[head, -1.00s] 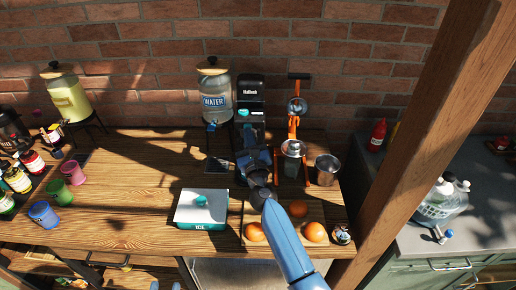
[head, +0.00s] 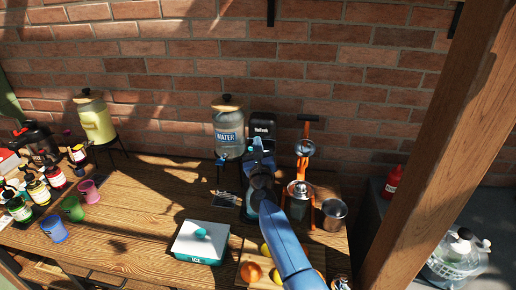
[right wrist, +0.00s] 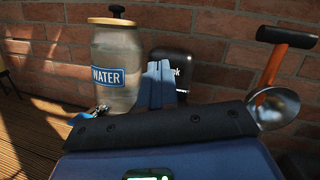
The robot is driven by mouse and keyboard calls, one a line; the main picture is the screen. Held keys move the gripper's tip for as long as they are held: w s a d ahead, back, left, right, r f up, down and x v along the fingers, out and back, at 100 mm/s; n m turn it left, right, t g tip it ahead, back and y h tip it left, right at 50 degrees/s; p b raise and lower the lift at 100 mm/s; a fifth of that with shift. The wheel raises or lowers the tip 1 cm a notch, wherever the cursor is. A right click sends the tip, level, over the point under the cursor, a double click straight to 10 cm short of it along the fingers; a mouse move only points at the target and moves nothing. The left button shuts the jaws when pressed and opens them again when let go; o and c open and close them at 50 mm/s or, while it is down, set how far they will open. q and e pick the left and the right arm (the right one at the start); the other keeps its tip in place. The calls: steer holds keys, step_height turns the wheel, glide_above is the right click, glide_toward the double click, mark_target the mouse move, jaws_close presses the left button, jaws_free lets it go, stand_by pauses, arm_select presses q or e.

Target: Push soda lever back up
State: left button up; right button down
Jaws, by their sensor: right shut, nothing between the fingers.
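The black soda machine (head: 262,120) stands against the brick wall, right of the water dispenser. It also shows in the right wrist view (right wrist: 182,51), behind my fingers. My right gripper (head: 257,147) is raised at the front of the machine, below its white lettering. Its blue fingers (right wrist: 160,77) are shut and empty. They hide much of the machine's front, so I cannot make out the lever or whether the fingers touch it. My left gripper is not in view.
The water dispenser (head: 228,128) stands close on the left. The orange-handled juicer (head: 304,165) and a metal cup (head: 333,212) are close on the right. The ice box (head: 201,242) and a board with fruit (head: 251,258) lie in front.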

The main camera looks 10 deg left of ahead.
steer(key=shift+w+d+r, duration=0.15)
steer(key=shift+w+r, duration=0.05)
steer(key=shift+w, duration=0.1)
steer(key=shift+w+r+g+p, duration=0.15)
steer(key=shift+w+g+p, duration=0.4)
steer(key=shift+p, duration=0.35)
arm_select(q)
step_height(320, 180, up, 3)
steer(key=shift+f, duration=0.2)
arm_select(e)
steer(key=shift+w, duration=0.2)
arm_select(q)
steer(key=shift+p, duration=0.3)
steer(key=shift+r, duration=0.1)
